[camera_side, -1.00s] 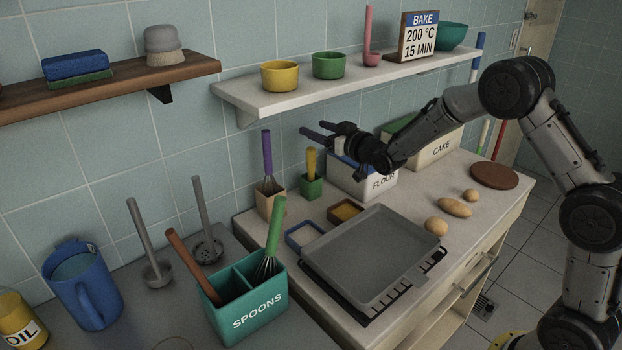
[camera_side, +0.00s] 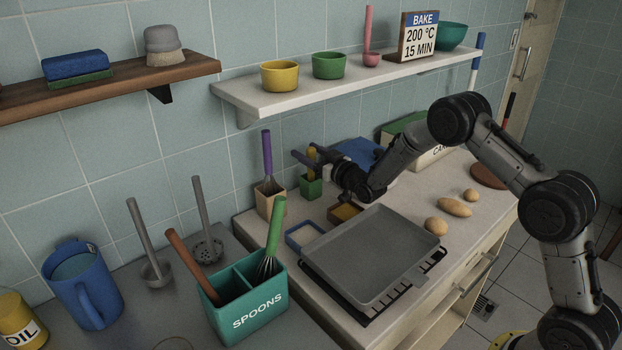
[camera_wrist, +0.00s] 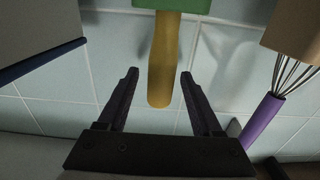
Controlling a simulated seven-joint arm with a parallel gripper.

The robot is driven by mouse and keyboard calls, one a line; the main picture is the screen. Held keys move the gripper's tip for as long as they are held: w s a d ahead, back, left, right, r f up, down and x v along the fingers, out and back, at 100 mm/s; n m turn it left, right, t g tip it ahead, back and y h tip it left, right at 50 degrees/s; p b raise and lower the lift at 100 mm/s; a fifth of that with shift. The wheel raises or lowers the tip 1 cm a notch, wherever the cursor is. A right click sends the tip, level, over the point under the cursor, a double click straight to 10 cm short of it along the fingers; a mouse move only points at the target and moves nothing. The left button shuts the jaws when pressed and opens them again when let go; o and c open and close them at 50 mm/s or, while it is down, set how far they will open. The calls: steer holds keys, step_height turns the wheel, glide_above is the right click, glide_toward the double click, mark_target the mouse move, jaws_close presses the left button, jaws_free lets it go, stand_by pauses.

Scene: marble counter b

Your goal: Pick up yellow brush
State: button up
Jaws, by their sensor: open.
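The yellow brush shows only its yellow handle (camera_side: 311,157), which stands up out of a small green holder (camera_side: 311,187) by the tiled wall. Its lower end is hidden in the holder. My gripper (camera_side: 303,154) is open and empty at the height of the handle. In the wrist view the yellow handle (camera_wrist: 164,70) comes in from the top, below the green holder (camera_wrist: 172,5) in the picture, and its tip lies between the two fingers of my gripper (camera_wrist: 158,75). I cannot tell whether a finger touches it.
A purple-handled whisk (camera_side: 267,155) stands in a tan holder (camera_side: 270,200) to the left. The blue-lidded flour box (camera_side: 357,152) is close on the right, partly behind my arm. The white shelf (camera_side: 350,83) hangs above. A grey tray (camera_side: 375,255) lies in front.

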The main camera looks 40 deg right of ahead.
steer(key=shift+w, duration=1.05)
jaws_close()
